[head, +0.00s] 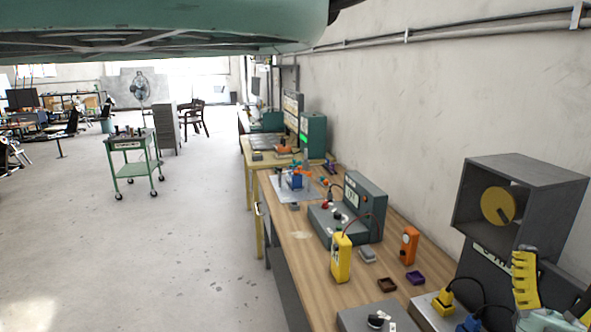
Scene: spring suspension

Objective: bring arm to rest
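My gripper (556,296) shows at the lower right corner, partly cut off by the picture's edge. Its yellow ridged fingers point up and stand apart with nothing visible between them. It is in front of a dark grey box (544,176) with a round yellow disc inside, close to the right end of the wooden workbench (302,235). The rest of my arm is mostly out of view.
On the bench stand a yellow meter (341,258), an orange device (409,245), a grey-green instrument (366,205), small dark trays and grey boxes with cables. A wall (400,110) runs behind. A green cart (132,143) stands on the open floor (150,250) at left.

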